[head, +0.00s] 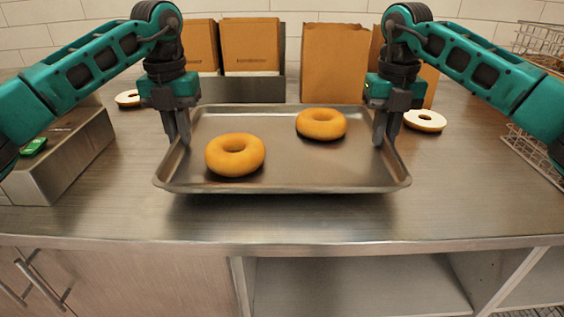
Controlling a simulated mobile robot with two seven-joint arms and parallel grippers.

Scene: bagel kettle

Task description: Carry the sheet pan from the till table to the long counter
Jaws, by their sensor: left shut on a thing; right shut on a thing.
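The sheet pan (285,180) is a grey metal tray with a raised rim, in the middle of the head view. It looks level, over a steel counter (480,200), with a dark shadow below its front edge. I cannot tell whether it touches the counter. Two bagels lie in it, one at the front left (222,168) and one at the back right (306,133). My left gripper (184,140) is shut on the pan's left rim. My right gripper (379,142) is shut on its right rim. Both grippers point down.
Brown paper bags (335,60) and brown boxes (250,45) stand behind the pan. White-topped bagels lie at the back left (128,98) and right (424,120). A metal box (75,160) is at left, a wire rack (535,150) at right. The counter's front strip is clear.

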